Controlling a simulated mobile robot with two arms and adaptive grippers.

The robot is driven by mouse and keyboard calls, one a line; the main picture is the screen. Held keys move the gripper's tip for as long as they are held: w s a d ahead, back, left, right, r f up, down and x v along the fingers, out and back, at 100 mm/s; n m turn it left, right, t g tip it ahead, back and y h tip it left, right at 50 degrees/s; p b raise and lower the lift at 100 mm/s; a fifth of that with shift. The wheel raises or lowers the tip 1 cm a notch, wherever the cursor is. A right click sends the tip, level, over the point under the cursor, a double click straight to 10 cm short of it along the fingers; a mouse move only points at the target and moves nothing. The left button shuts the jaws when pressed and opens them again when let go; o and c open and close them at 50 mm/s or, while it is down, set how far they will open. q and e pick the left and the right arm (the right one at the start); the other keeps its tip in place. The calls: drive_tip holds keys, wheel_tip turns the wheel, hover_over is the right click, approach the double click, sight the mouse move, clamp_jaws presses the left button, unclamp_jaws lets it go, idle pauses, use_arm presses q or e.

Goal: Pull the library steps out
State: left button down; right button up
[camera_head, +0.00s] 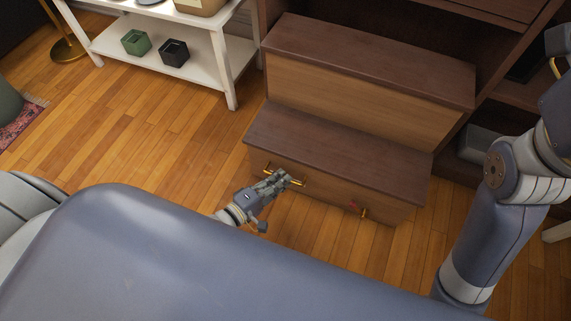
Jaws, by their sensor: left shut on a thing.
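The library steps (340,155) are a wooden two-tread block with dark brown treads and lighter front faces, standing in front of the dark bookcase. A brass bar handle (298,182) is on the front of the lower step. My left gripper (284,179) is shut on this handle, with the bar showing on both sides of the fingers. A small brass fitting with a red part (362,212) is on the same face, to the right. My right arm shows at the right edge, but its gripper cannot be made out.
A white shelf table (225,60) stands at the upper left, with a green box (136,42) and a black box (174,52) on its lower shelf. Wooden floor (115,125) is clear to the left of the steps. A patterned rug (18,124) lies at the left edge.

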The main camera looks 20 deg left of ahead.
use_arm(q)
drive_tip(key=s, duration=0.4)
drive_tip(key=shift+f+p, duration=0.1)
drive_tip(key=shift+p, duration=0.3)
drive_tip(key=c, duration=1.7)
unclamp_jaws()
drive_tip(key=shift+s, duration=0.1)
drive_tip(key=shift+a, duration=0.1)
wheel_tip(320, 180, up, 10)
